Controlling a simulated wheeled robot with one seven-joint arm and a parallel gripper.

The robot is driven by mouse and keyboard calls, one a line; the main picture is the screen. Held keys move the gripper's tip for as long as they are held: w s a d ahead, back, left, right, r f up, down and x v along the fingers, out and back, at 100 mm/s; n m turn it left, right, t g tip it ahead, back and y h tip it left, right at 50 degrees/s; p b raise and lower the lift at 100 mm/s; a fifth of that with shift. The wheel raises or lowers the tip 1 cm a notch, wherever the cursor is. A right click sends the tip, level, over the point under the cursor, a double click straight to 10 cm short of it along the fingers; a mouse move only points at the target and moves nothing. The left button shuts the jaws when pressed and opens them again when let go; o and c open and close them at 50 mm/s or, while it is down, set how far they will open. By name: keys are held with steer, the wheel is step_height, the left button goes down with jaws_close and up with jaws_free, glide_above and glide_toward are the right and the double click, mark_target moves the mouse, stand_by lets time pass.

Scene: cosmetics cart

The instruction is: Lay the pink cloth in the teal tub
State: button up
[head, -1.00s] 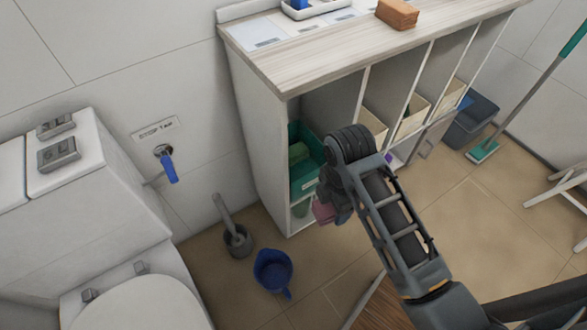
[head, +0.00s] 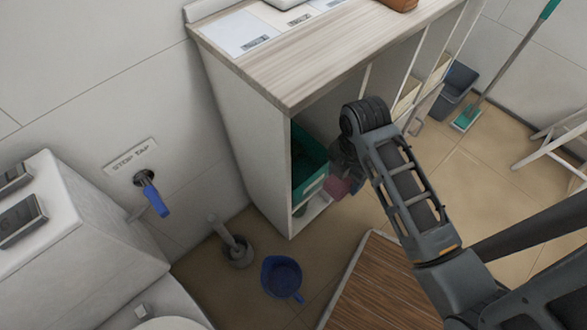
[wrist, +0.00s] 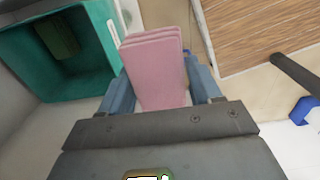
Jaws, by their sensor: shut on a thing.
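The pink cloth (wrist: 155,75) is a folded, layered block held between the two fingers of my gripper (wrist: 158,85). In the head view, the cloth (head: 336,187) shows just in front of the cubby, with my gripper (head: 343,168) partly hidden behind my own wrist. The teal tub (head: 308,172) sits in the left cubby of the shelf unit, partly covered by my arm. In the wrist view, the tub (wrist: 93,75) lies open at upper left, beside the cloth and apart from it. A green block (wrist: 57,33) is inside the tub.
The shelf's white side panel (head: 245,150) and wooden top (head: 300,60) frame the cubby. A brown slatted board (head: 370,285) lies below my arm. A blue jug (head: 282,277) and a grey brush holder (head: 236,252) stand on the floor at left. Floor between them is clear.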

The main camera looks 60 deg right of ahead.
steer(key=w+d+b, duration=0.2)
steer(key=w+d, duration=0.2)
steer(key=w, duration=1.1)
steer(key=b, duration=0.3)
glide_above(300, 180)
step_height(300, 180, down, 13)
steer(key=shift+r, duration=0.1)
steer(key=shift+f+b, duration=0.7)
steer(key=shift+f, duration=1.9)
steer(key=shift+f, duration=0.2)
steer(key=o, duration=0.9)
steer(key=shift+c, duration=0.2)
step_height(300, 180, up, 12)
steer(key=p, duration=0.3)
steer(key=shift+r, duration=0.2)
